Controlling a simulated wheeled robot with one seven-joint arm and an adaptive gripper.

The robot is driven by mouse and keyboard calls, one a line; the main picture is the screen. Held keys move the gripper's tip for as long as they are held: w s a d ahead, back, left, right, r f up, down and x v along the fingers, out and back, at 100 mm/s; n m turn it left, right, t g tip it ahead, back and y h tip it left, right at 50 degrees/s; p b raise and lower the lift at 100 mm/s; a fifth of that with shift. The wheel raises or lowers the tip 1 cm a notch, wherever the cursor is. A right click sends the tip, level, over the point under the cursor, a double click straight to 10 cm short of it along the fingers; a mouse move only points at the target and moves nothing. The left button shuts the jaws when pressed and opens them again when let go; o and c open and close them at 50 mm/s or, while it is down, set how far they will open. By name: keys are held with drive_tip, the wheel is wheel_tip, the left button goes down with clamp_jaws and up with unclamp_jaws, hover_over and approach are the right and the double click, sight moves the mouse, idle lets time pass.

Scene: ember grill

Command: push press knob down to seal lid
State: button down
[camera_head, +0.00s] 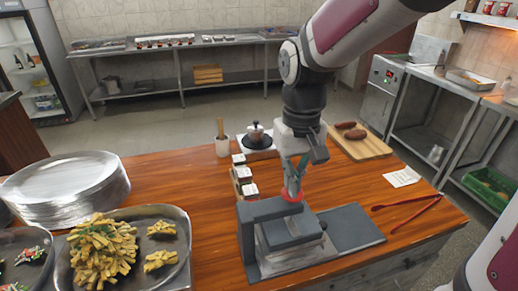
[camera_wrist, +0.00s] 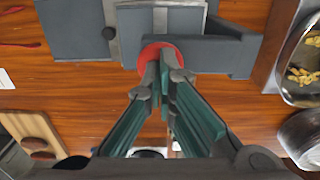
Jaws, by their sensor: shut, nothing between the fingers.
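The grey sealing press (camera_head: 290,234) stands on the wooden counter with a flat base plate reaching to the right. Its red press knob (camera_head: 292,194) sits on top of the upper arm. A pale container (camera_head: 290,257) is under the press head, mostly hidden by it. My gripper (camera_head: 293,187) is shut and empty, pointing down at the knob from above. In the wrist view the fingertips (camera_wrist: 166,68) overlap the red knob (camera_wrist: 158,50) and seem to meet it. I cannot tell whether they touch it firmly.
Left of the press are a tray of fries (camera_head: 175,215) and stacked metal plates (camera_head: 70,185). Behind it are small white-topped boxes (camera_head: 244,173) and a pot (camera_head: 255,131). Red tongs (camera_head: 408,214) and a sausage board (camera_head: 360,145) lie to the right.

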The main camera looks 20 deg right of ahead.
drive_tip(key=shift+r+p, duration=1.95)
drive_tip(key=shift+r, duration=1.5)
drive_tip(key=shift+s+r, duration=0.15)
drive_tip(key=shift+r, duration=0.05)
drive_tip(key=s+r+t, duration=0.2)
drive_tip(key=s+r, duration=0.1)
drive_tip(key=s, duration=0.4)
drive_tip(key=s+r+t, duration=0.3)
drive_tip(key=s, duration=0.4)
drive_tip(key=shift+s+r+t, duration=0.2)
drive_tip(key=shift+s+t, duration=0.05)
drive_tip(key=shift+t, duration=0.05)
